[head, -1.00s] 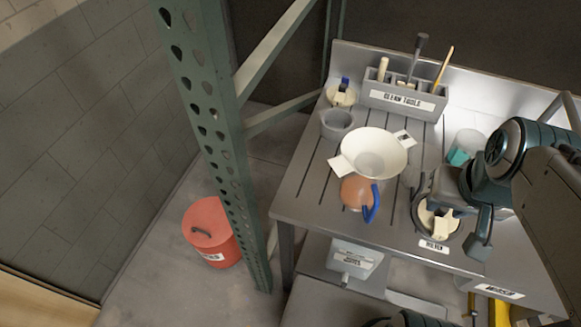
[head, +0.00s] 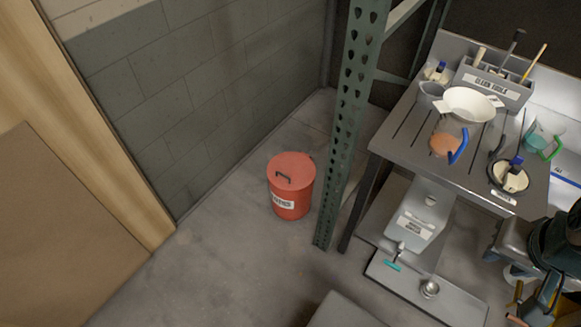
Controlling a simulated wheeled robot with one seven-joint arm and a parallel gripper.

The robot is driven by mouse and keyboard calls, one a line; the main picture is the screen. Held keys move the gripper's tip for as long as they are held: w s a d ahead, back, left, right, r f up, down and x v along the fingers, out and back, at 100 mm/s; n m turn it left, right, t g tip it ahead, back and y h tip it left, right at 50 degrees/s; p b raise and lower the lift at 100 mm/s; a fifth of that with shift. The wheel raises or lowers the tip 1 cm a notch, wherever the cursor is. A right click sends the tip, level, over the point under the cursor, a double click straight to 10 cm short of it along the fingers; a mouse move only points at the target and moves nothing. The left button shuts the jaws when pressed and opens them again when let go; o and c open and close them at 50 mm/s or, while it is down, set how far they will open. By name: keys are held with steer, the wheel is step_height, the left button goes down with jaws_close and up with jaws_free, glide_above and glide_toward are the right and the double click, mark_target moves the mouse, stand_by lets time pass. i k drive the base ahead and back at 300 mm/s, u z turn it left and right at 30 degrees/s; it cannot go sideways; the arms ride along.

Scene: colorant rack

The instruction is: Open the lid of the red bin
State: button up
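The red bin (head: 291,202) stands on the floor left of the green rack post, near the block wall. Its round red lid (head: 300,168) lies on top and looks shut, with a dark handle (head: 290,179) on it. A white label shows on its front, too small to read. My arm (head: 560,240) shows at the lower right edge, far from the bin. My gripper's fingers cannot be made out clearly there, and I cannot tell whether they are open. Nothing touches the bin.
A perforated green post (head: 350,130) stands just right of the bin. Beyond it is a metal table (head: 400,150) with bowls and a tool holder (head: 490,86), above a lower shelf (head: 455,305). A brown panel (head: 60,240) is at left. The floor (head: 220,260) before the bin is clear.

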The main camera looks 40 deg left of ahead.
mark_target(289, 171)
steer(key=u, duration=1.35)
steer(key=i, duration=0.7)
steer(key=z, duration=0.05)
steer(key=k, duration=0.4)
steer(key=u, duration=1)
steer(key=i, duration=1.1)
steer(key=z, duration=0.55)
